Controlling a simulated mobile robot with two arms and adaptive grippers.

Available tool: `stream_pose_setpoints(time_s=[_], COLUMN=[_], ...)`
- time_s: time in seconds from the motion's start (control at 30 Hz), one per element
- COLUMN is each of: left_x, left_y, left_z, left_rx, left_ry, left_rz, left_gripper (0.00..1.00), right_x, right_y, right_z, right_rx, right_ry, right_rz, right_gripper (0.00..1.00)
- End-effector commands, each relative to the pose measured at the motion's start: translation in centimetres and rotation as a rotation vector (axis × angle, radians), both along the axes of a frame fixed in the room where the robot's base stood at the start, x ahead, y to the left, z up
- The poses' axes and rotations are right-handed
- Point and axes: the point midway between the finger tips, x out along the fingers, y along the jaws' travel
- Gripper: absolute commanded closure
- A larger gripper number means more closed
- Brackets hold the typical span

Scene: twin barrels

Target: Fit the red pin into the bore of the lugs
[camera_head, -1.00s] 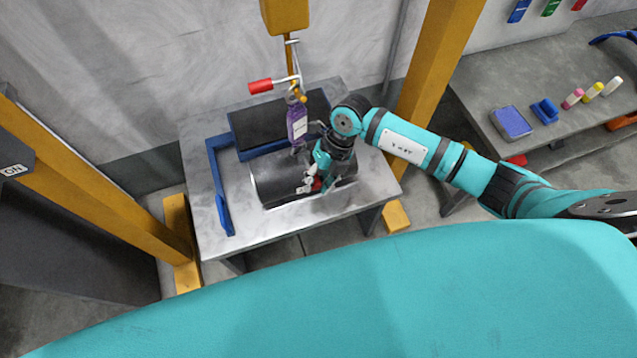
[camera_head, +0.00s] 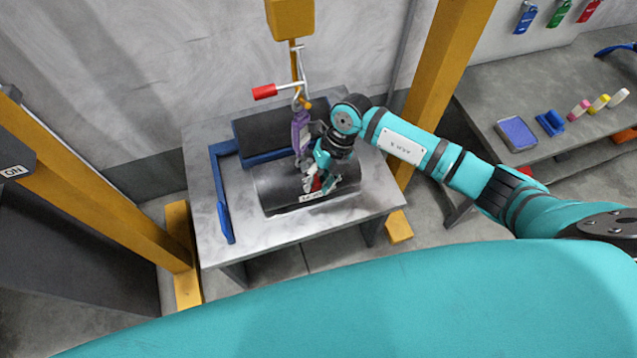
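My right gripper (camera_head: 319,182) points down over the middle of the front dark barrel (camera_head: 275,187). A small red piece, which looks like the red pin (camera_head: 317,185), shows between its fingers. The fingers look closed around it. Pale grey metal, perhaps the lugs (camera_head: 307,184), shows just left of the red piece at the barrel's top. The gripper hides most of this spot, so I cannot tell whether the pin is in the bore. My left gripper is out of view.
A purple sling (camera_head: 300,132) hangs from a hook beside my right wrist, below a red-handled lever (camera_head: 265,92). A second dark barrel (camera_head: 280,127) lies behind. A blue frame (camera_head: 221,190) stands on the grey table (camera_head: 204,205). Yellow posts (camera_head: 437,75) flank it.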

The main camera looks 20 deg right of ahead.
Motion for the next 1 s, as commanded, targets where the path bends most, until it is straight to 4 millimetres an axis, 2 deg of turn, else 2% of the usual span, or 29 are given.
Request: stream_pose_setpoints(time_s=[0.03,0.17,0.4,0.53,0.67,1.0], left_x=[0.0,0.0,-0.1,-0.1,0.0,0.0], left_y=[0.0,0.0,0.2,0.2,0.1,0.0], left_z=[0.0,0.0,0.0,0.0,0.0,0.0], left_rx=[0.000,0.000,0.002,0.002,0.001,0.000], left_ry=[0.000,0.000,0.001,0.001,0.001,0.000], left_rz=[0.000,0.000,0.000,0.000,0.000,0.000], left_gripper=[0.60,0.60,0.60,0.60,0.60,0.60], right_x=[0.1,0.1,0.1,0.2,0.4,0.9], right_y=[0.0,0.0,0.0,-0.3,-1.1,-3.6], right_z=[0.1,0.1,0.1,0.8,2.8,9.2], right_rx=[0.001,0.001,0.001,0.000,-0.001,-0.001], right_ry=[-0.001,-0.002,-0.002,-0.006,-0.007,-0.005], right_rz=[-0.002,-0.002,-0.002,-0.002,-0.002,-0.001], right_gripper=[0.61,0.46,0.46,0.46,0.46,0.46])
